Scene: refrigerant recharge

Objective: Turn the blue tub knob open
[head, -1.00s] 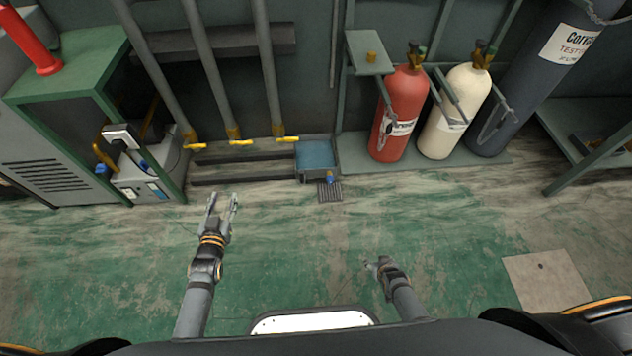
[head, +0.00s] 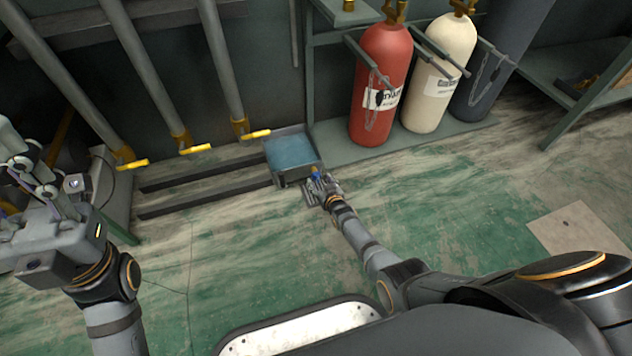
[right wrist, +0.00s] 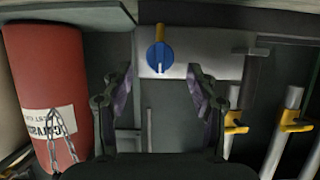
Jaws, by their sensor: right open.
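The blue tub knob (head: 316,174) sits at the lower front corner of the grey tub (head: 292,153), which holds bluish liquid. In the right wrist view the knob (right wrist: 160,58) shows a blue round grip with a yellow part above it, against a pale grey face. My right gripper (head: 318,181) is at the knob in the head view. In the right wrist view its open fingers (right wrist: 158,82) stand either side of the knob's line, with the knob just beyond the tips; I see no contact. My left gripper (head: 28,172) is at the far left, fingers apart and empty, away from the tub.
A red cylinder (head: 379,85) and a cream cylinder (head: 438,75) stand right of the tub, with a dark cylinder beyond. Pipes with yellow handles (head: 197,149) rise at left. Open floor lies in front.

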